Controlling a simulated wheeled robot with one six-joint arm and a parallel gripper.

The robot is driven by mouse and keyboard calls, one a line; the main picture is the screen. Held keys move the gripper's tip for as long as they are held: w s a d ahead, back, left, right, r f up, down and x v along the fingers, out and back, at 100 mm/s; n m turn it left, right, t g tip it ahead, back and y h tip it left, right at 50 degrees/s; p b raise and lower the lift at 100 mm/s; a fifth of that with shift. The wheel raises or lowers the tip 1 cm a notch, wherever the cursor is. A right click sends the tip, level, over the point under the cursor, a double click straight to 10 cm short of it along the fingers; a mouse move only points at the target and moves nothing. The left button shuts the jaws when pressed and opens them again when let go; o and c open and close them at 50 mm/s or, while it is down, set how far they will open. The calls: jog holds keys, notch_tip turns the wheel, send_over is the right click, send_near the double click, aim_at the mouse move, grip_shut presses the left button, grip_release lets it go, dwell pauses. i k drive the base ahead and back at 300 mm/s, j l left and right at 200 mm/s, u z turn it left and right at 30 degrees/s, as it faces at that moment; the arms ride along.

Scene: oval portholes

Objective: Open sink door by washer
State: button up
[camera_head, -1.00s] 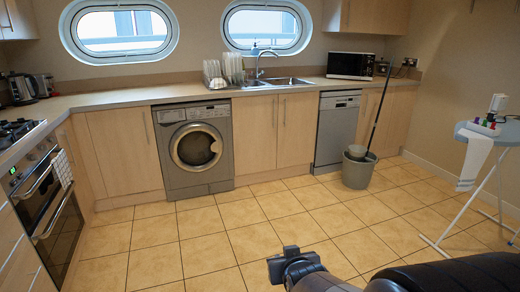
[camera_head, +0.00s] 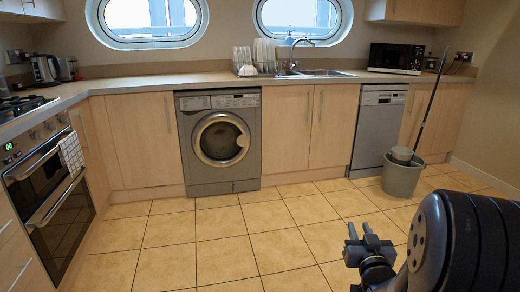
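The washer (camera_head: 222,141) is a silver front-loader with a round glass door, set under the counter. Directly to its right is the light-wood sink door (camera_head: 286,128), shut, with a vertical bar handle (camera_head: 309,106) near its right edge. A second door (camera_head: 333,125) adjoins it, also shut, with its handle (camera_head: 322,106) near its left edge. The sink (camera_head: 312,73) is above them. My gripper (camera_head: 360,231) is at the lower right, well short of the doors and touching nothing. Two dark fingers point up, seemingly with a gap between them.
A grey bucket with a mop (camera_head: 402,177) stands on the floor before the dishwasher (camera_head: 378,127). An oven (camera_head: 50,190) is at the left. The tiled floor (camera_head: 225,258) before the washer and sink doors is clear.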

aim_at(287, 110)
jog(key=i+z, duration=0.4)
jog(key=i, duration=1.35)
jog(key=i+l+u, duration=0.1)
jog(key=i, duration=0.5)
jog(key=i+l+u, duration=0.1)
jog(key=i, duration=0.45)
jog(key=i+l, duration=0.2)
jog(key=i, duration=0.4)
jog(key=i+u, duration=0.2)
jog(key=i+l+u, duration=0.2)
jog(key=i, duration=0.2)
